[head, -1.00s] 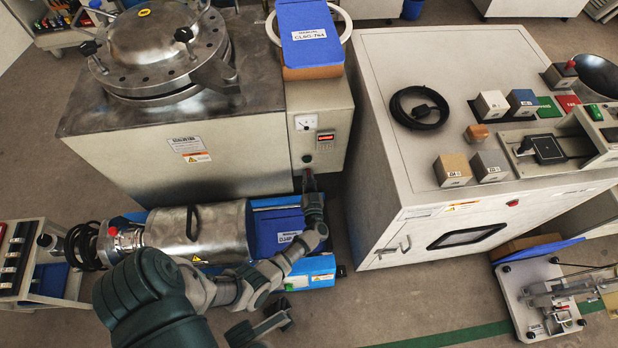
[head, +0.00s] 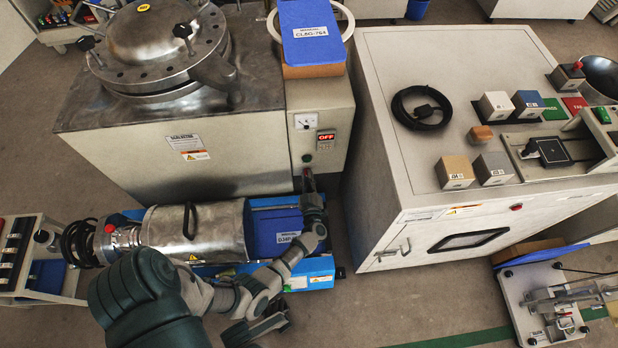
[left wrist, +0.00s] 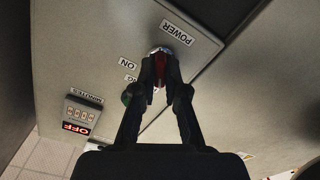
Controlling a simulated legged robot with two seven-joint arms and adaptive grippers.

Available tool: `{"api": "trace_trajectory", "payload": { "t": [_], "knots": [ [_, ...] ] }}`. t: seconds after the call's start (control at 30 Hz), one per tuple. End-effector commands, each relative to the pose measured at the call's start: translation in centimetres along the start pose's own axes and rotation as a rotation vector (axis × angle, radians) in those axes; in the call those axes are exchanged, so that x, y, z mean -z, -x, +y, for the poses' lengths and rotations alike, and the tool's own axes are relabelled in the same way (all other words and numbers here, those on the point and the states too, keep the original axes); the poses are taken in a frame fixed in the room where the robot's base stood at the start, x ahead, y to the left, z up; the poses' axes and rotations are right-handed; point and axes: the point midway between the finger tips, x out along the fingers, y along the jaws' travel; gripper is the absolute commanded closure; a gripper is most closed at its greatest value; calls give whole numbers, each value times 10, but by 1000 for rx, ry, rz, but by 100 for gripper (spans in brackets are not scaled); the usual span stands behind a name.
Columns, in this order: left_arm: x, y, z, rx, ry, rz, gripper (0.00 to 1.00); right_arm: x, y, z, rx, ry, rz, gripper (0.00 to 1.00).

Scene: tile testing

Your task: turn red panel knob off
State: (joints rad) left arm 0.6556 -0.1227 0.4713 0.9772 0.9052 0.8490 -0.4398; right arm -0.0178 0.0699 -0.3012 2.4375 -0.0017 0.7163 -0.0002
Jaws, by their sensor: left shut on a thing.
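The red panel knob (left wrist: 160,66) is on the grey front panel (left wrist: 195,30) of the metal vessel's cabinet, by a POWER label. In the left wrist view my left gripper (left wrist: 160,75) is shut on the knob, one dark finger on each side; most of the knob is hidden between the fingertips. In the head view my left gripper (head: 308,178) reaches up to the lower part of the panel, where the knob is hardly visible. The panel's red display (head: 326,137) reads OFF, and it also reads OFF in the left wrist view (left wrist: 76,128).
A steel cylinder (head: 165,230) and a blue box (head: 275,232) lie below the panel, close under my left arm. A large white cabinet (head: 375,150) stands to the right, with a narrow gap of floor between.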

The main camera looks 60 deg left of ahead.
Motion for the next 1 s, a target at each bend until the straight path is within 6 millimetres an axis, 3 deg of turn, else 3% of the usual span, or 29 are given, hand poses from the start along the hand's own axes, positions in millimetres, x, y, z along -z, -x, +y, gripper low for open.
{"api": "trace_trajectory", "payload": {
  "t": [0.57, 0.6, 0.67, 1.0],
  "knots": [
    [0, 0, 0, -1, 31, -1, 100, -3, 2, 0, -1, -2, -7, 60],
    [0, 0, 0, 0, 31, -1, 79, -3, 2, 0, -1, -2, -8, 60],
    [0, 0, 0, 0, 31, -1, 64, -4, 2, 0, -1, -2, -9, 60],
    [0, 2, 0, 0, 29, 0, 64, 1, 2, 0, -3, 1, -3, 60]
  ]
}}
